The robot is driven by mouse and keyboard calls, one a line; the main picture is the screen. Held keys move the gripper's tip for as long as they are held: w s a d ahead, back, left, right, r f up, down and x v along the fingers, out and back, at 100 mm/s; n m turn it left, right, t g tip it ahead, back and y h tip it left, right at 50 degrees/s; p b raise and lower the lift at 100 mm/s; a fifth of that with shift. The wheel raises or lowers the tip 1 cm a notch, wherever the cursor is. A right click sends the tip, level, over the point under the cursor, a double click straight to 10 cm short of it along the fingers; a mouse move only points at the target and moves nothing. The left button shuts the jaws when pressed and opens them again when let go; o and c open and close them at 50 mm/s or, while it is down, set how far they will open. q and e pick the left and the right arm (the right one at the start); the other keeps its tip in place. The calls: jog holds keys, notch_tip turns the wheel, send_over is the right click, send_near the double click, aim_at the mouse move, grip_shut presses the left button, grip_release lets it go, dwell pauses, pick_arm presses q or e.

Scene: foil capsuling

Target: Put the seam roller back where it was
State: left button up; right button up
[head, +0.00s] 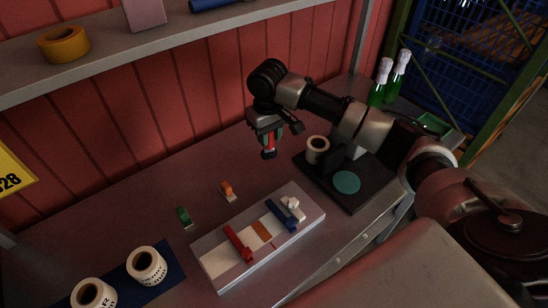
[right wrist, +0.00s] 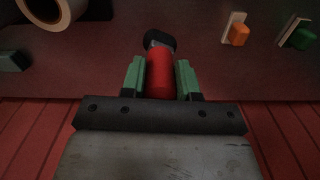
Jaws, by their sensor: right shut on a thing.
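The seam roller has a red handle (right wrist: 160,75) and a dark roller head (right wrist: 160,41). My right gripper (head: 267,132) is shut on the red handle, and its green finger pads sit on both sides of it in the right wrist view (right wrist: 160,80). In the head view the roller (head: 268,154) hangs head down, seemingly above the table behind the pale board. I cannot tell its exact height. Part of the handle is hidden between the fingers. My left gripper is not in view.
A pale board (head: 210,260) carries a red bar (head: 238,244) and a blue bar (head: 281,214). Orange (head: 227,190) and green (head: 184,216) pieces lie behind it. A dark base (head: 358,200) with a roll (head: 317,150) is at right. Green bottles (head: 379,92) stand farther back.

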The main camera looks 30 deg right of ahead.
aim_at(269, 154)
notch_tip(269, 154, down, 2)
jog(key=shift+s+f, duration=0.15)
jog(key=shift+f, duration=0.1)
notch_tip(269, 154, down, 4)
jog(key=shift+f+p, duration=0.25)
jog(key=shift+p, duration=0.35)
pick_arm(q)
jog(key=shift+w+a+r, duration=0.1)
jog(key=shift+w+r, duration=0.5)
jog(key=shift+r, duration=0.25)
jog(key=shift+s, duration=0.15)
pick_arm(e)
jog(key=shift+f, duration=0.15)
jog(key=o, duration=1)
pick_arm(q)
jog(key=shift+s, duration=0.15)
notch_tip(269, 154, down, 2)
jog(key=shift+b, duration=1)
pick_arm(e)
notch_tip(269, 154, up, 12)
jog(key=shift+r, duration=0.15)
